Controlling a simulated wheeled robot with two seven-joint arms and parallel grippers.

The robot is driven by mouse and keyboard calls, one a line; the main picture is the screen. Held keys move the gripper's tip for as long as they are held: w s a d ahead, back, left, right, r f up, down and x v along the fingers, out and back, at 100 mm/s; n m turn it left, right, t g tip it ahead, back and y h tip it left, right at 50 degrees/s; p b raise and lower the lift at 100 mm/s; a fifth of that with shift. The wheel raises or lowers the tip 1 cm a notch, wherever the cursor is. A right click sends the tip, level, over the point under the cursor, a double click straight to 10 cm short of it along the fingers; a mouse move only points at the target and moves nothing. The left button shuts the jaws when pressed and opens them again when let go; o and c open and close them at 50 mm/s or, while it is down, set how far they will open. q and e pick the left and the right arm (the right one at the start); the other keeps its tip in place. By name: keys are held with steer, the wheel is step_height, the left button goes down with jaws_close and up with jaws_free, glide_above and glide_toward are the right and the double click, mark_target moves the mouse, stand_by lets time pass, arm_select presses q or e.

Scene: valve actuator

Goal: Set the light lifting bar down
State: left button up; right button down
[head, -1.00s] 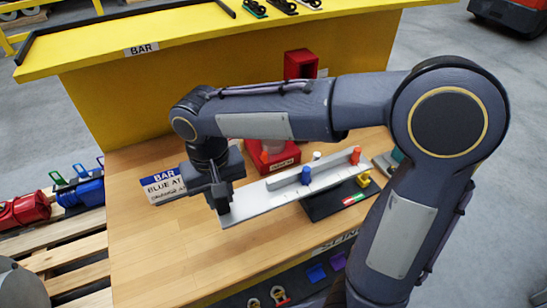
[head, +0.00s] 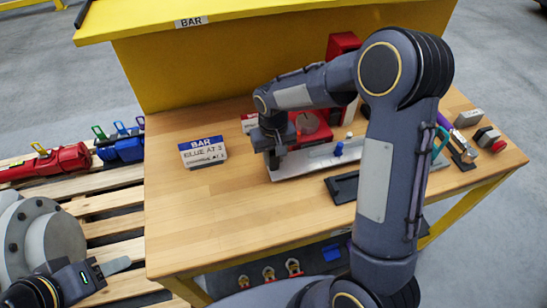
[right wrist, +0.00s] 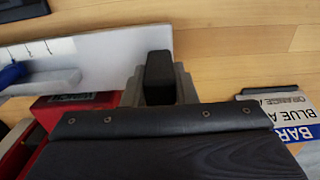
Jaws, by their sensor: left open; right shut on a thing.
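The light lifting bar (head: 300,165) is a long pale grey bar with a blue peg (head: 338,149) on it. It lies level over the wooden table, its far right part hidden behind my right arm. My right gripper (head: 273,162) is shut on its left end. The right wrist view shows a dark finger (right wrist: 159,75) against the bar's end (right wrist: 105,58), close above the wood; I cannot tell whether the bar touches the table. My left gripper (head: 106,268) is open and empty at the lower left, away from the bar.
A sign reading BAR, BLUE AT 3 (head: 203,152) stands left of the bar. A red fixture (head: 312,128) stands behind it, and a black pad (head: 342,187) lies in front. Small parts lie at the table's right. The front left table top (head: 215,225) is clear.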

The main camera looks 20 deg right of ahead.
steer(key=shift+f, duration=0.8)
steer(key=shift+f, duration=0.2)
steer(key=c, duration=1.2)
jaws_free()
steer(key=shift+o, duration=0.2)
steer(key=shift+r, duration=0.15)
